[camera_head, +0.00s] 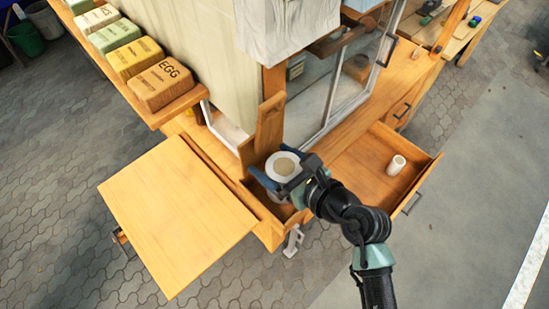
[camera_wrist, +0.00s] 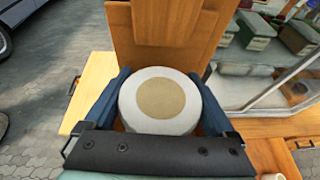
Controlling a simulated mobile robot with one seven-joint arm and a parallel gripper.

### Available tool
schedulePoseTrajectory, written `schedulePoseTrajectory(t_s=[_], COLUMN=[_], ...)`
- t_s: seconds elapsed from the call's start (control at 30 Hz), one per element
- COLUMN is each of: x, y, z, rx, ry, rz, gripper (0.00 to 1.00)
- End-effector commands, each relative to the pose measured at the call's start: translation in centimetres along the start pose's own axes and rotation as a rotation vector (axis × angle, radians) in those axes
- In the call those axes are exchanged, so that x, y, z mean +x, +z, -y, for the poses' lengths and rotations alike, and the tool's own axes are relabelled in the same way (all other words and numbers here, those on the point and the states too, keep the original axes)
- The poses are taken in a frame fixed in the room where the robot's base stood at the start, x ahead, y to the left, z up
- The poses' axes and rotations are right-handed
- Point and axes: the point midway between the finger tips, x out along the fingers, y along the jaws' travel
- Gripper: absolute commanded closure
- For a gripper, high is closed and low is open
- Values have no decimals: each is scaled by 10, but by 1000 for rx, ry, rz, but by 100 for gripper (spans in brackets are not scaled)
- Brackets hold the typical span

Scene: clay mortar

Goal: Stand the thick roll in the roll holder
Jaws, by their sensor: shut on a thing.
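The thick roll (camera_head: 283,166) is white with a round tan centre on its upper end. My gripper (camera_head: 280,164) is shut around its sides, one blue finger on each side. In the wrist view the roll (camera_wrist: 160,101) appears upright between the fingers (camera_wrist: 164,76). The roll holder seems to be the wooden piece with a tall upright back board (camera_head: 269,124), directly behind the roll; that board also fills the top of the wrist view (camera_wrist: 168,38). The roll hides the holder's lower part, so I cannot tell whether the roll touches it.
An open drawer (camera_head: 425,176) on the right holds a small thin white roll (camera_head: 397,165). A flat wooden leaf (camera_head: 175,212) extends at left. Several labelled blocks, one marked EGG (camera_head: 161,85), line a shelf at upper left. A glazed frame (camera_head: 337,88) stands behind.

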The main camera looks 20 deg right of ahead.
Motion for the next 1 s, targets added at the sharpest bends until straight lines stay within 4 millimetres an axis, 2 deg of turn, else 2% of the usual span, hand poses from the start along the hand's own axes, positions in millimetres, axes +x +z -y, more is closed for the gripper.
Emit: schedulePoseTrajectory(t_s=[0.33,0.37,0.4,0.63,0.77,0.87,1.0], x=[3,2,2,2,-2,-16,-44], y=[-6,-6,-6,-5,2,-2,-4], z=[0,0,0,0,0,2,2], rx=[1,1,1,0,-2,-5,-5], ry=[0,0,0,1,-1,-5,-5], rz=[1,1,1,1,1,-1,-2], gripper=[75,5,0,0,0,0,0])
